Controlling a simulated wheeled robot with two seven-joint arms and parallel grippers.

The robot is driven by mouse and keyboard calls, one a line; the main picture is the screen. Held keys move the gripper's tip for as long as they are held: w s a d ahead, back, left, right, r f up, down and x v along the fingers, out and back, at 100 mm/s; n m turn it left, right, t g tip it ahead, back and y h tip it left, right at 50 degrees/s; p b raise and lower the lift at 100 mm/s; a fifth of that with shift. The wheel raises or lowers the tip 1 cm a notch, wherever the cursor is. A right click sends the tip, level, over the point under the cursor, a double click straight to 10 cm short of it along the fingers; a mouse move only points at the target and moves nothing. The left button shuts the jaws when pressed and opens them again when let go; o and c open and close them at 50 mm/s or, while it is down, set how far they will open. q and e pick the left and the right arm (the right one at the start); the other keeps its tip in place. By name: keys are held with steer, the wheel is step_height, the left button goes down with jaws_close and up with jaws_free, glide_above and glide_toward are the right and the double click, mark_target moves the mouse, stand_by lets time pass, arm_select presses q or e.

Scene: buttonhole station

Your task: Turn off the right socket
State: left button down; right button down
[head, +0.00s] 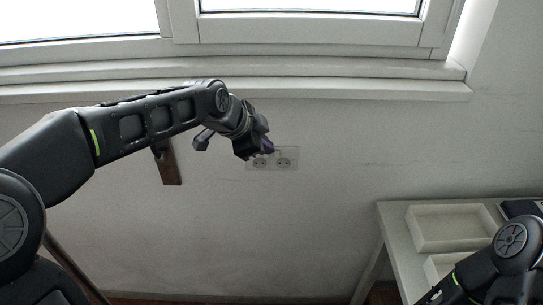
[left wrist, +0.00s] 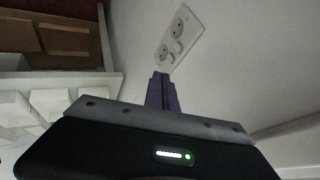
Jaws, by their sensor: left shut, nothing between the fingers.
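A pale wall plate (head: 291,152) holds two round sockets side by side below the window. The right socket (head: 284,163) shows clearly; the left socket (head: 260,163) is just below my gripper. My left gripper (head: 268,146) covers the upper left of the plate in the head view. The plate also shows in the left wrist view (left wrist: 188,22), tilted, just beyond the purple fingertips. There the left gripper (left wrist: 161,76) is shut and empty. I cannot tell whether the tips touch the plate. The switch positions are too small to read. My right gripper is out of view.
A window sill (head: 330,90) runs above the plate. A brown strip (head: 170,168) is left of it, partly behind my arm. A white table (head: 393,222) with a white tray (head: 414,238) stands at the right, near my right arm. The wall between is clear.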

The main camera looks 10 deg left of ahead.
arm_select(q)
steer(key=v, duration=0.5)
steer(key=shift+w+a+r, duration=0.15)
steer(key=shift+w+r, duration=0.1)
steer(key=shift+r, duration=0.15)
steer(key=w+d+f+n, duration=0.1)
steer(key=d+f+n, duration=0.15)
steer(key=f, duration=0.25)
steer(key=w+d+f+n+t, duration=0.1)
steer(key=d+f+n, duration=0.1)
steer(key=f+n, duration=0.3)
steer(key=w+d+f+n, duration=0.1)
steer(key=d+f+n, duration=0.1)
steer(key=f, duration=0.4)
steer(key=s+d+f+n+g, duration=0.1)
steer(key=s+f, duration=0.1)
steer(key=f, duration=0.4)
steer(key=s+d+f+n, duration=0.1)
steer(key=s+f+n, duration=0.15)
steer(key=f, duration=0.45)
steer(key=s+d+f+n+g, duration=0.1)
steer(key=s+f+g, duration=0.2)
steer(key=s+f, duration=0.7)
steer(key=s+d+f+n+g+h, duration=0.1)
steer(key=s+f+g, duration=0.2)
steer(key=s+f, duration=0.7)
steer(key=s, duration=0.6)
steer(key=shift+s+d+f+n, duration=0.25)
steer(key=shift+s+d+n, duration=0.05)
steer(key=shift+s+d, duration=0.1)
